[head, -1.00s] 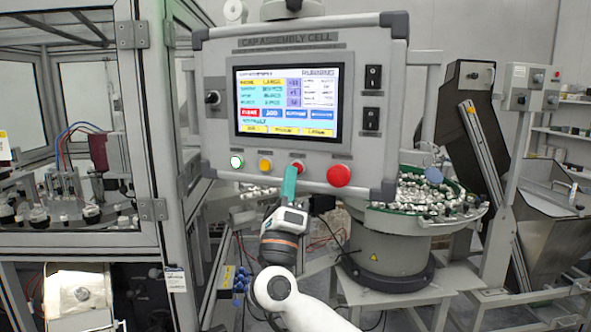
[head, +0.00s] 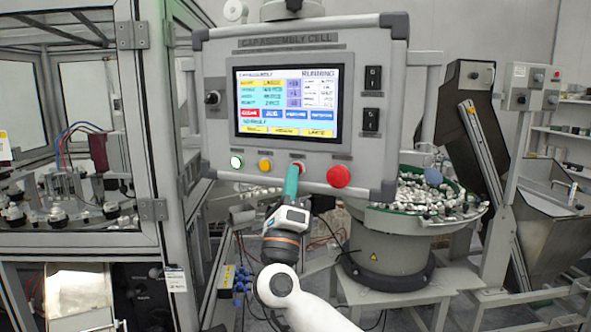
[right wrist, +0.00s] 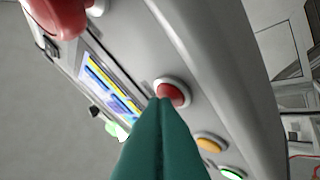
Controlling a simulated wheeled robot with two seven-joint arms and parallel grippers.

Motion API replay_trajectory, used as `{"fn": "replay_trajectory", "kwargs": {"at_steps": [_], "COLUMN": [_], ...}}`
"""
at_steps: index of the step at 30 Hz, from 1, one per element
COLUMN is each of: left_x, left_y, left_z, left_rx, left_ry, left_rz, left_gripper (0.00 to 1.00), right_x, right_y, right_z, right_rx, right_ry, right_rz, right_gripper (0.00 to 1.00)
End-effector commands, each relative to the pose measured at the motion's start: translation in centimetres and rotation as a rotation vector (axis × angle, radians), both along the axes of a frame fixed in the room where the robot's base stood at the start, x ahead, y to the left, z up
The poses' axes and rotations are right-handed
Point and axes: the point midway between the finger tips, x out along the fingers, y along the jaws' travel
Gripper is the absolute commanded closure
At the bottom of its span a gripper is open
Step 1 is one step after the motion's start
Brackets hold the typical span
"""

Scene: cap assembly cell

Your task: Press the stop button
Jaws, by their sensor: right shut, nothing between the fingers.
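The control panel (head: 217,130) carries a row of buttons under its screen. The small red stop button (head: 299,165) sits between a yellow button and a large red mushroom button, and is partly hidden by my fingers. My right gripper (head: 293,169) is shut and empty, its green fingers pointing up at the button. In the right wrist view the closed fingertips (right wrist: 162,102) overlap the lower left edge of the red stop button (right wrist: 173,94). I cannot tell whether they touch it. My left gripper is not in view.
The large red mushroom button (head: 339,177) is close on the right. The yellow button (head: 265,165) and the lit green button (head: 236,162) are to the left. The screen (head: 287,103) reads RUNNING. A bowl feeder (head: 395,240) stands behind on the right.

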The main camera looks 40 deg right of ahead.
Motion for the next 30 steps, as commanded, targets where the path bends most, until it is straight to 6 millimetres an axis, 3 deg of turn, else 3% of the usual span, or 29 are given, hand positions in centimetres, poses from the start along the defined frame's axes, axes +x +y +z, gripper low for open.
{"fn": "replay_trajectory", "kwargs": {"at_steps": [30], "left_x": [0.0], "left_y": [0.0], "left_z": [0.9], "left_rx": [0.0], "left_ry": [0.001], "left_rz": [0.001], "left_gripper": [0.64], "right_x": [-0.6], "right_y": [1.1], "right_z": [0.0], "right_rx": [0.001], "right_ry": [0.0], "right_rz": [0.001], "right_gripper": [1.0]}}
